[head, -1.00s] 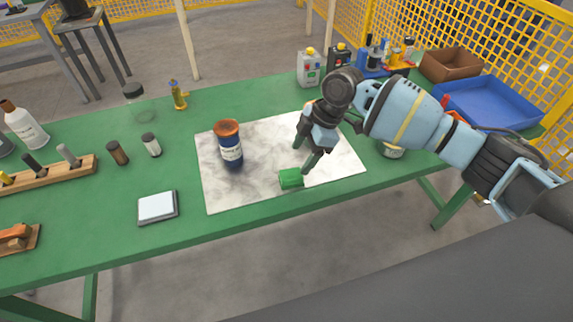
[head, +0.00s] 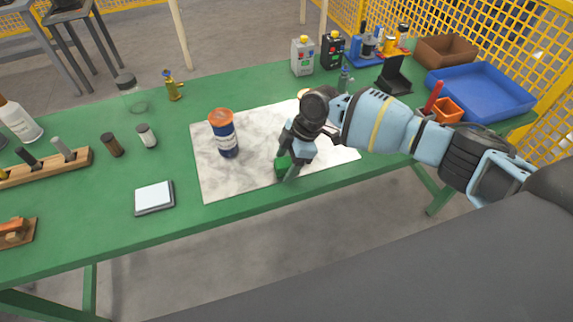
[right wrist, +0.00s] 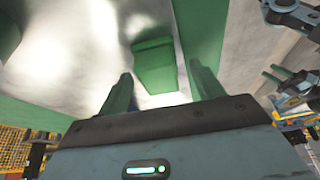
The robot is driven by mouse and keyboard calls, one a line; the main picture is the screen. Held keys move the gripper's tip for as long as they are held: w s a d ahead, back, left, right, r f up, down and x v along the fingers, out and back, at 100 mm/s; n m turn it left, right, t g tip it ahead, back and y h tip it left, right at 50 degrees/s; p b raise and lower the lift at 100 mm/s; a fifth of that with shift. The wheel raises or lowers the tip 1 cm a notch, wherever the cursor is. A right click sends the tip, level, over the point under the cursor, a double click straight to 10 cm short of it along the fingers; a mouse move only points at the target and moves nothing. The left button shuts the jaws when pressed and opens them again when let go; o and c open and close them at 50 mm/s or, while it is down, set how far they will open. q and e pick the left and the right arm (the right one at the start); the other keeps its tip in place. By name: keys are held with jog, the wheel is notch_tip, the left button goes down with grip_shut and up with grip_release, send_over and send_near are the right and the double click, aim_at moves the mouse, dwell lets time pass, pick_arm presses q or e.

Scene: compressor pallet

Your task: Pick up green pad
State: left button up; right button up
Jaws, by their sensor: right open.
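The green pad (head: 280,167) lies on the marbled white sheet near its front edge, partly hidden by my right gripper (head: 289,169). The gripper points down over the pad in the head view. In the right wrist view the pad (right wrist: 154,65) shows as a green block ahead of the two fingers, between their lines. Bare sheet shows between each finger and the pad, so the open right gripper (right wrist: 163,88) holds nothing. My left gripper does not show in the head view.
A blue can with an orange lid (head: 223,133) stands on the sheet (head: 240,180), left of the gripper. A small scale (head: 154,198) lies farther left. A blue tray (head: 480,92) and an orange bin (head: 446,110) are at the right. The sheet's front-left part is clear.

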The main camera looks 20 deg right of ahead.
aim_at(283, 166)
jog(key=shift+f, duration=0.1)
jog(key=c, duration=1.1)
jog(key=shift+o, duration=0.2)
